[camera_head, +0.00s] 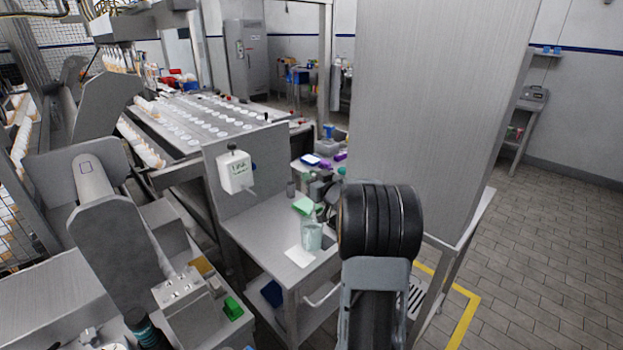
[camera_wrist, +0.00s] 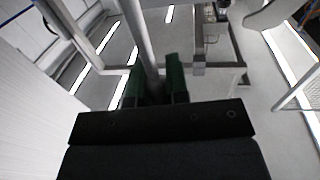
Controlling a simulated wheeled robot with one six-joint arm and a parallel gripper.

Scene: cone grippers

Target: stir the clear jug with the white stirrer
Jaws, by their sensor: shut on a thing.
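The clear jug (camera_head: 312,236) stands upright on the grey bench, at the centre of the head view. My gripper (camera_head: 321,184) is above it, partly hidden behind my own dark arm joint. In the wrist view the green-padded fingers of my gripper (camera_wrist: 154,92) are shut on a pale rod, the white stirrer (camera_wrist: 138,38). The stirrer runs up and slightly left from between the fingers. I cannot tell in the head view whether its lower end is inside the jug. The jug cannot be made out in the wrist view.
A white sheet (camera_head: 299,256) lies in front of the jug on the bench (camera_head: 262,232). A white dispenser (camera_head: 235,172) hangs on a panel to the left. A tall grey cabinet (camera_head: 435,110) closes off the right.

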